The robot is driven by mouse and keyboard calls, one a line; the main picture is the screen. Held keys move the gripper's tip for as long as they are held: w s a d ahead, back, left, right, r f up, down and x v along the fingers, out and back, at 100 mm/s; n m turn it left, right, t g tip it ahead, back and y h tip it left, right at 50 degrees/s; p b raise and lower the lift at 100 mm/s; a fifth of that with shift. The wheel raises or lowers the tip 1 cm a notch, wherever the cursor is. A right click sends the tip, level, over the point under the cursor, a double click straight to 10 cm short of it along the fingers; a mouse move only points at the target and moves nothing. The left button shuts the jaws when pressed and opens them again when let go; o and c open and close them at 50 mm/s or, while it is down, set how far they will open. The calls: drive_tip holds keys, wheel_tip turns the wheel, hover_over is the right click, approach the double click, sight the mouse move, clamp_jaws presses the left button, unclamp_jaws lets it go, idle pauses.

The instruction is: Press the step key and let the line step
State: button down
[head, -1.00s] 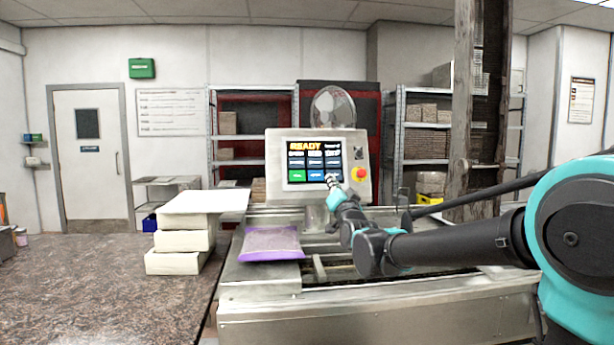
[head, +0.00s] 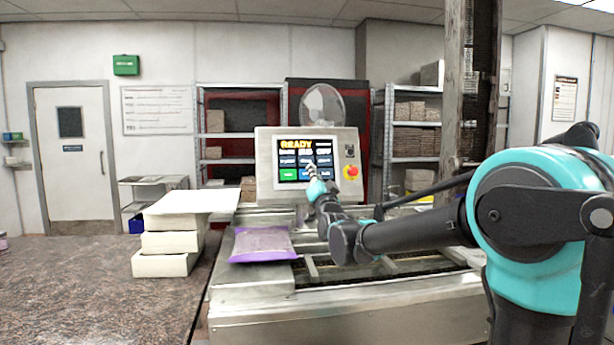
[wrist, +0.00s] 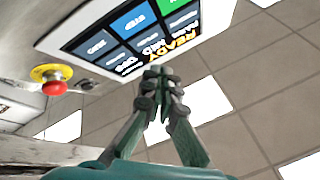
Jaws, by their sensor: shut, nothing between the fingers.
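The control panel (head: 265,165) is a pale grey box with a lit screen (head: 290,160). The screen reads READY in orange above blue tiles and a green tile at the lower left; the tile labels are too small to read surely in the head view. My gripper (head: 309,165) is shut and empty, its tips in front of the right half of the screen, hiding part of the tiles. In the wrist view my gripper (wrist: 157,73) points towards the edge of the screen (wrist: 130,35) near the word READY. I cannot tell whether the tips touch it. Which tile is the step key is unclear.
A red stop button (head: 351,171) on a yellow base sits right of the screen. Below lies the metal line (head: 350,305) with a purple-edged bag (head: 262,245). White blocks (head: 165,264) are stacked at left. A wooden post (head: 456,100) stands at right.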

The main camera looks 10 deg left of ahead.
drive_tip(key=shift+w+a+f, duration=0.25)
drive_tip(key=shift+w+f, duration=0.05)
drive_tip(key=shift+w, duration=0.55)
drive_tip(key=shift+w+a+f, duration=0.2)
drive_tip(key=shift+w+f, duration=0.15)
drive_tip(key=shift+w, duration=0.55)
drive_tip(key=shift+w+a+f, duration=0.25)
drive_tip(key=shift+w+f, duration=0.05)
drive_tip(key=shift+w, duration=0.55)
drive_tip(key=shift+w, duration=0.1)
drive_tip(key=shift+w+a+f, duration=0.1)
drive_tip(key=shift+w+a, duration=0.05)
drive_tip(key=shift+w, duration=0.1)
drive_tip(key=shift+w+f, duration=0.1)
drive_tip(key=shift+w, duration=0.2)
drive_tip(key=shift+s, duration=0.1)
idle(0.3)
drive_tip(key=shift+s+r, duration=0.25)
drive_tip(key=shift+s, duration=0.3)
drive_tip(key=shift+s+d+r, duration=0.25)
drive_tip(key=shift+s, duration=0.5)
drive_tip(key=shift+s+d+r, duration=0.25)
drive_tip(key=shift+s+r, duration=0.05)
drive_tip(key=shift+s, duration=0.5)
drive_tip(key=shift+s+d+r, duration=0.25)
drive_tip(key=shift+s, duration=0.5)
